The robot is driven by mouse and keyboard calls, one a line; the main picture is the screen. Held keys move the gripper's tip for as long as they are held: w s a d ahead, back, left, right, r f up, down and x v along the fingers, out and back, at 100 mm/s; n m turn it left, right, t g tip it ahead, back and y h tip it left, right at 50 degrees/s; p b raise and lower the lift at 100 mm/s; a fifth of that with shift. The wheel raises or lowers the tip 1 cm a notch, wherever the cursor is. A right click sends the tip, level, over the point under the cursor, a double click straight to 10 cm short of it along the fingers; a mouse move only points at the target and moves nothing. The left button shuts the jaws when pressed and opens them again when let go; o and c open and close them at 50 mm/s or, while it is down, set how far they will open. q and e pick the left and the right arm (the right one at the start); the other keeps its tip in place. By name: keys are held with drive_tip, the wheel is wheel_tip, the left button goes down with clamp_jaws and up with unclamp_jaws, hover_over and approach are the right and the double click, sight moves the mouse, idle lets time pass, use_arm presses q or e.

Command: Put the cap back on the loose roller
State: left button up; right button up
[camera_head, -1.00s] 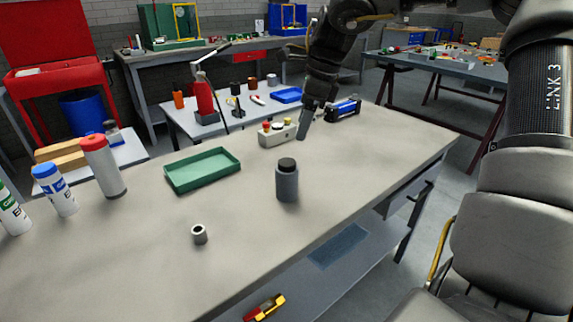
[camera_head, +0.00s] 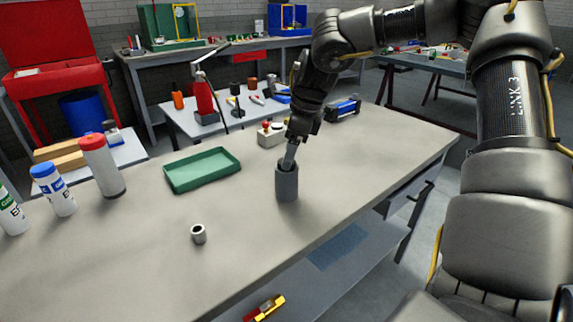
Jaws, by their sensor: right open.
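A grey upright cylinder (camera_head: 287,184) stands on the bench right of the middle. Its dark top is hidden by my right gripper (camera_head: 289,160), which points down at the cylinder's upper end. The right gripper is open; whether its fingers touch the cylinder is hard to tell. A short grey hollow piece (camera_head: 198,234) with a dark opening in its top stands alone on the bench, nearer and to the left. I cannot tell for sure which of these is the cap or the roller. My left gripper is out of view.
A green tray (camera_head: 182,188) lies on the bench (camera_head: 130,265) left of the cylinder. A small box with coloured buttons (camera_head: 268,138) and a blue-black device (camera_head: 342,110) stand behind. Several bottles stand at left (camera_head: 102,168). The bench around the hollow piece is clear.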

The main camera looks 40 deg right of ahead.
drive_tip(key=shift+x, duration=1)
drive_tip(key=shift+c, duration=0.6)
drive_tip(key=c, duration=1.3)
